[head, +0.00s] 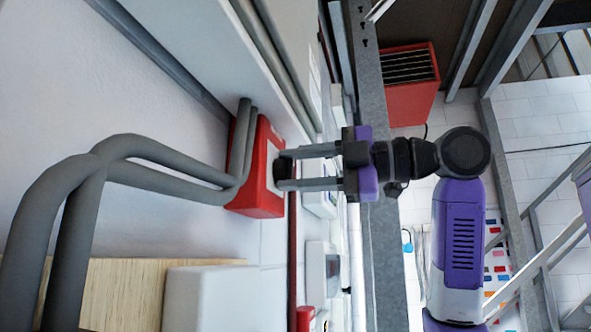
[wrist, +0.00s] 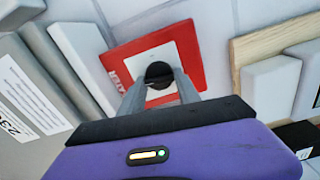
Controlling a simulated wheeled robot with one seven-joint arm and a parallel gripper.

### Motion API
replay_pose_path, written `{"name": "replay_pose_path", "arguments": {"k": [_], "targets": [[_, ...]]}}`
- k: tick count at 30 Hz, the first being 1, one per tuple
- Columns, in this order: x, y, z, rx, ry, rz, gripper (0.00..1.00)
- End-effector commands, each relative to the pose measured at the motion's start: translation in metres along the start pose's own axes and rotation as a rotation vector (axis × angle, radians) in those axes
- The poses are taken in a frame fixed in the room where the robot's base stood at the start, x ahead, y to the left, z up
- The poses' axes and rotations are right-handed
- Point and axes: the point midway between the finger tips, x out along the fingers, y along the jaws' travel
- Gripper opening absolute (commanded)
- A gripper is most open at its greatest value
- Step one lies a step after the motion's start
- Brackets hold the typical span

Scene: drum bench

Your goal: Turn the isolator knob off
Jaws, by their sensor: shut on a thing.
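The isolator is a red box (head: 262,195) on the wall at the centre left of the head view, with grey pipes passing in front of it. In the wrist view its red front with a white plate (wrist: 190,48) faces me. A black knob (wrist: 158,74) sits on the white plate; its exact angle is hard to read. My gripper (head: 284,170) reaches the box from the right, and its two grey fingers are shut on the knob. In the wrist view the fingertips (wrist: 160,92) lie on both sides of the knob and hide part of it.
Thick grey pipes (head: 130,160) bend along the wall left of the box. A wooden board (head: 125,285) and a white box (head: 210,298) are below. A grey metal post (head: 385,250) stands behind my gripper. A red cabinet (head: 408,95) is at the upper right.

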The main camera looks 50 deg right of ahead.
Motion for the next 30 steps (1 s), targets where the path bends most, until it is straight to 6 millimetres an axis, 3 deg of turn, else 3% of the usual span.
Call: {"name": "replay_pose_path", "arguments": {"k": [23, 24, 26, 30], "targets": [[-0.0001, -0.002, -0.0004, -0.096, 0.001, -0.004, 0.0], [-0.0001, -0.0019, -0.0004, -0.096, 0.001, -0.004, 0.47], [-0.0001, -0.0018, -0.0004, -0.095, 0.001, -0.003, 0.59], [0.0, -0.0014, -0.0002, -0.095, 0.001, -0.002, 0.59]]}}
